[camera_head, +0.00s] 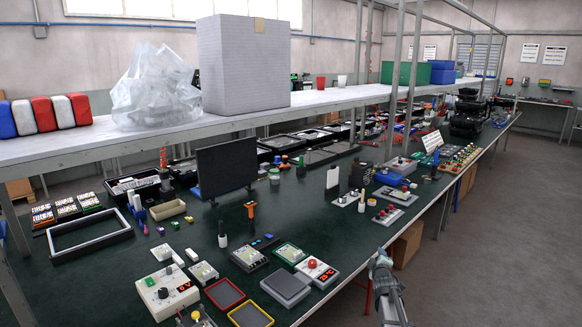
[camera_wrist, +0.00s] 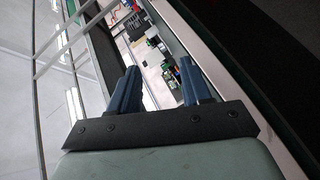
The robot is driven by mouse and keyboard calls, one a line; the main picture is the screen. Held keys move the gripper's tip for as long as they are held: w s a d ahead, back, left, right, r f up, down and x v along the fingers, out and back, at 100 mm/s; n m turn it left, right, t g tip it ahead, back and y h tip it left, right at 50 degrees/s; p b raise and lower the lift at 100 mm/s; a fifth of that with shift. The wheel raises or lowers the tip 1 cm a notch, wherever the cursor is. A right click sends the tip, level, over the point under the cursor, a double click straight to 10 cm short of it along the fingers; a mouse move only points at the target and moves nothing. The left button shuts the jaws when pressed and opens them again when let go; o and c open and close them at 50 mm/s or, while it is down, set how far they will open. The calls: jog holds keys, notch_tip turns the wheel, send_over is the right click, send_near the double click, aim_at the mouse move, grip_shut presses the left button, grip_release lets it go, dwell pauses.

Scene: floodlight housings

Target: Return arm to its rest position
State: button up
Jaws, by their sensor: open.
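My gripper (camera_head: 379,262) is at the lower right in the head view, beside the front edge of the dark green bench (camera_head: 330,225), with the grey floor behind it. In the wrist view its two blue fingers (camera_wrist: 160,82) stand apart with nothing between them, so it is open and empty. Beyond the fingers, the bench with small boxes and parts shows at a slant. From these views I cannot tell my gripper's exact height over the bench edge.
Near the edge are a box with a red button (camera_head: 312,266), a grey lidded box (camera_head: 287,285) and red and yellow trays (camera_head: 225,293). A monitor (camera_head: 227,167) stands mid-bench. A shelf (camera_head: 200,125) on metal posts runs above. The floor (camera_head: 480,240) at right is clear.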

jog(key=s+a+f+m+g+y, duration=0.1)
jog(key=s+a+f+m+g, duration=0.3)
jog(key=s+f, duration=1.15)
jog(key=s+a+f+m+g, duration=0.2)
jog(key=s+a+f+g, duration=0.4)
jog(key=s+f, duration=0.9)
jog(key=s+a+f+m+g, duration=0.2)
jog(key=s+g, duration=0.2)
jog(key=s, duration=0.9)
jog(key=s+a+f+m+g+y, duration=0.1)
jog(key=s+g, duration=0.3)
jog(key=s, duration=0.9)
jog(key=s+a+f+m+g, duration=0.2)
jog(key=s+a+f+g, duration=0.1)
jog(key=s, duration=0.9)
jog(key=shift+s+a+f+m+g+y, duration=0.3)
jog(key=shift+s+f+g+y, duration=0.1)
jog(key=shift+g, duration=0.3)
jog(key=shift+c, duration=0.5)
